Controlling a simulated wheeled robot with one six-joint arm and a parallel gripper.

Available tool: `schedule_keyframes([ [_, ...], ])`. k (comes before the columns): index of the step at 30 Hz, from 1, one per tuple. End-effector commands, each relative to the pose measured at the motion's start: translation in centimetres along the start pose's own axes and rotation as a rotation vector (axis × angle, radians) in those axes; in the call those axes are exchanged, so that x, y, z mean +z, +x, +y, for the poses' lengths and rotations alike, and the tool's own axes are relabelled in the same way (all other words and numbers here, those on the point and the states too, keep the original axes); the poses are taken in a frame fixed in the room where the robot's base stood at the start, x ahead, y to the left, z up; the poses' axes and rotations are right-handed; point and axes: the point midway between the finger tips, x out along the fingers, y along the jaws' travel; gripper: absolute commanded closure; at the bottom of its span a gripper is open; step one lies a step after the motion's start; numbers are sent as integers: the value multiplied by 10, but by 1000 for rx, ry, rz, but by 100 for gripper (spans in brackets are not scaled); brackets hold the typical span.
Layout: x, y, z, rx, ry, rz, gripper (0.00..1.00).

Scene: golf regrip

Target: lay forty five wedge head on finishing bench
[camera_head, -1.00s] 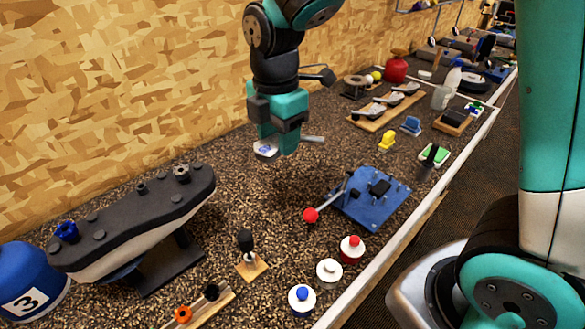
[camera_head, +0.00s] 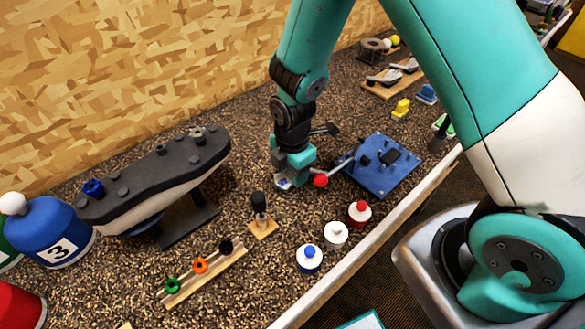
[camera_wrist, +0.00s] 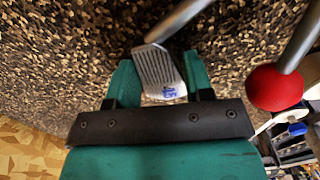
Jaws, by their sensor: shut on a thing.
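The wedge head (camera_wrist: 158,72) is a grey grooved iron head with a blue mark and a short metal neck. It sits between the teal fingers of my gripper (camera_wrist: 160,80) in the wrist view. In the head view, my gripper (camera_head: 286,180) points down, shut on the wedge head (camera_head: 283,184), low over the speckled bench (camera_head: 330,110). Whether the head touches the bench is hard to tell. Most of it is hidden by the fingers in the head view.
A red-knobbed lever (camera_head: 320,180) of a blue fixture (camera_head: 385,170) is close right of my gripper. A black-handled tool on a wooden base (camera_head: 262,225), capped bottles (camera_head: 336,234) and a ring rack (camera_head: 205,272) stand nearer. A long dark-topped stand (camera_head: 155,175) is left.

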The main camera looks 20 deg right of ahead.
Motion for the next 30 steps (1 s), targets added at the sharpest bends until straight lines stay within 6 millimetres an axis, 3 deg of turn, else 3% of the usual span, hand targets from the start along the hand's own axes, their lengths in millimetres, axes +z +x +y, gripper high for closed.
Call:
schedule_keyframes([
  [12,0,8,0,2,0,0,90],
  [13,0,7,0,2,0,0,48],
  [16,0,6,0,2,0,0,27],
  [24,0,6,0,1,0,0,27],
  [30,0,-10,2,6,0,0,27],
])
